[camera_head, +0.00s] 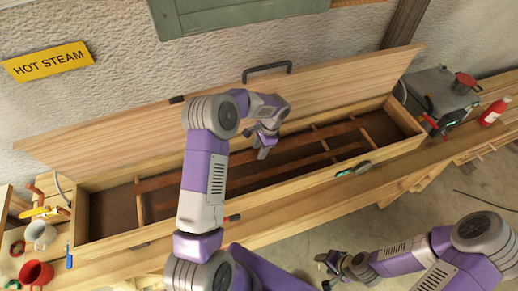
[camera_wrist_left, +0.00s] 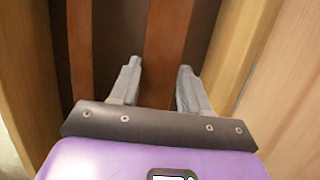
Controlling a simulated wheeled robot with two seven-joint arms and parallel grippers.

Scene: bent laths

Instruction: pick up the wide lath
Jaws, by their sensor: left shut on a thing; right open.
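The wide lath (camera_head: 328,130) is a reddish-brown strip lying lengthwise in the long open wooden box (camera_head: 110,243), toward its back side. It also shows in the left wrist view (camera_wrist_left: 170,40), running between the two fingers. My left gripper (camera_head: 264,150) reaches down into the box and is shut on this lath; its fingers (camera_wrist_left: 158,80) stand on either side of it. The lath's middle is partly hidden by my left arm. My right gripper (camera_head: 328,268) is open and empty, out in front of the box over the floor.
A narrower lath (camera_head: 318,159) lies alongside, nearer the front; it also shows in the left wrist view (camera_wrist_left: 80,45). The box's raised lid (camera_head: 130,125) leans at the back.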

